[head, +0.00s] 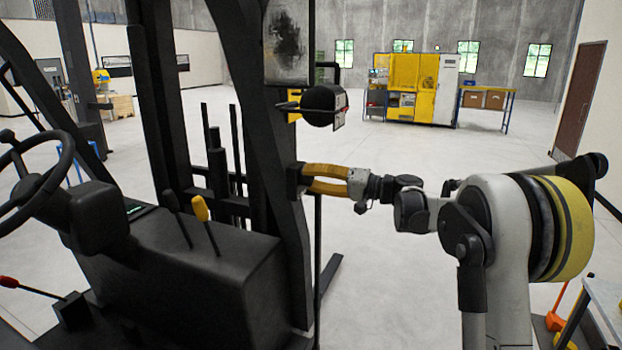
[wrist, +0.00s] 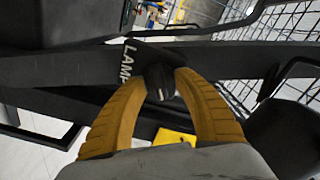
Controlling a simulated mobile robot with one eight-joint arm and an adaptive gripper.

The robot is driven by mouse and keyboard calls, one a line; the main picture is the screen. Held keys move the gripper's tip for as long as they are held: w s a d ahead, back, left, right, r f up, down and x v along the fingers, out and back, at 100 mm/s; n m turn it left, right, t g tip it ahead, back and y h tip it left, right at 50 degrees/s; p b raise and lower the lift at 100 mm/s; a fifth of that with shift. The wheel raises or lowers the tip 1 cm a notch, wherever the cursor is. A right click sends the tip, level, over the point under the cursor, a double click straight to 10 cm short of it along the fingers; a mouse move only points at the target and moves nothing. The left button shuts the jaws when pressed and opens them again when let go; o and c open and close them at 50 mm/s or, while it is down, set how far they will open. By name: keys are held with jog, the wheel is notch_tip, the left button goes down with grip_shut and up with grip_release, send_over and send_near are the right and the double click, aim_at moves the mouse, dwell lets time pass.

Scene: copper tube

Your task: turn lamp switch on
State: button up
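The lamp switch (wrist: 160,81) is a small dark knob with a pale mark, on a black panel (wrist: 60,70) lettered "LAMP", partly covered. My gripper (wrist: 162,80) has its yellow fingers on both sides of the knob, and the tips appear to press against it. In the head view my gripper (head: 304,179) reaches left to the forklift's black upright post; the switch is hidden there. A round black lamp (head: 322,103) is mounted on the post above my gripper. I cannot tell whether it is lit.
The forklift (head: 215,265) fills the left, with a steering wheel (head: 35,175) and a yellow-knobbed lever (head: 204,220). A yellow machine (head: 410,85) stands far back. Open floor (head: 400,290) lies below my arm. The wrist view shows a wire grille (wrist: 275,50) at the right.

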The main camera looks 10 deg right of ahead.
jog(key=v, duration=1.2)
jog(key=shift+a, duration=0.1)
